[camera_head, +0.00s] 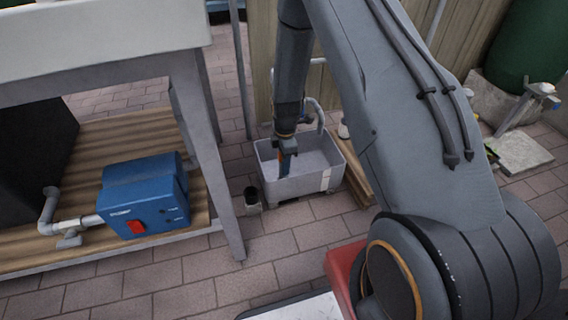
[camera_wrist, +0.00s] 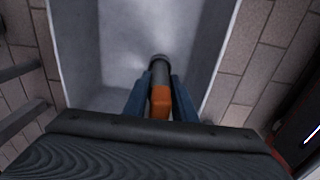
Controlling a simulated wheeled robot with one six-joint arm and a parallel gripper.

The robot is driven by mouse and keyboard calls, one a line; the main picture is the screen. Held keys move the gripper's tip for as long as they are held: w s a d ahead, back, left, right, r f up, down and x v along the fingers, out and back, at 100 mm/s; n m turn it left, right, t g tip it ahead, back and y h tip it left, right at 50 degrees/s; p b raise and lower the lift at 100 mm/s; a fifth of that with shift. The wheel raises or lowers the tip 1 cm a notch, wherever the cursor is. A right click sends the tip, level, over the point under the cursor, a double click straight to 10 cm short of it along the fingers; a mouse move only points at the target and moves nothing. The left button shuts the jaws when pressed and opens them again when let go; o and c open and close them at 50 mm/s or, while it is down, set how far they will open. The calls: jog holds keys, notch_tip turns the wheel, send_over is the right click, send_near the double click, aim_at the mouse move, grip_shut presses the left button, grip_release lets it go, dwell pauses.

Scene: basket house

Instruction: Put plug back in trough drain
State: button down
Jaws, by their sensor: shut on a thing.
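The trough (camera_head: 322,181) is a grey open tub on the brick paving, with a tap at its back edge. My gripper (camera_head: 285,170) points down into it. In the wrist view my gripper (camera_wrist: 158,92) is shut on the plug (camera_wrist: 160,98), which has an orange grip and a dark round end. The dark end points at the pale trough floor (camera_wrist: 112,60); I cannot tell whether it touches the floor. The drain cannot be made out, and may be hidden beneath the plug or gripper.
A blue box (camera_head: 146,195) with a red switch and pipe stands on a wooden platform at left. A table leg (camera_head: 205,150) is near the trough's left. A small dark cup-like object (camera_head: 251,197) stands beside the trough. Wooden boards (camera_head: 358,182) lie at its right.

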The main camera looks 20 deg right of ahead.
jog(key=c, duration=1.5)
grip_release()
jog(key=shift+o, duration=0.2)
notch_tip(320, 180, up, 12)
jog(key=p, duration=0.5)
jog(key=shift+d+r, duration=0.1)
jog(key=shift+r, duration=0.1)
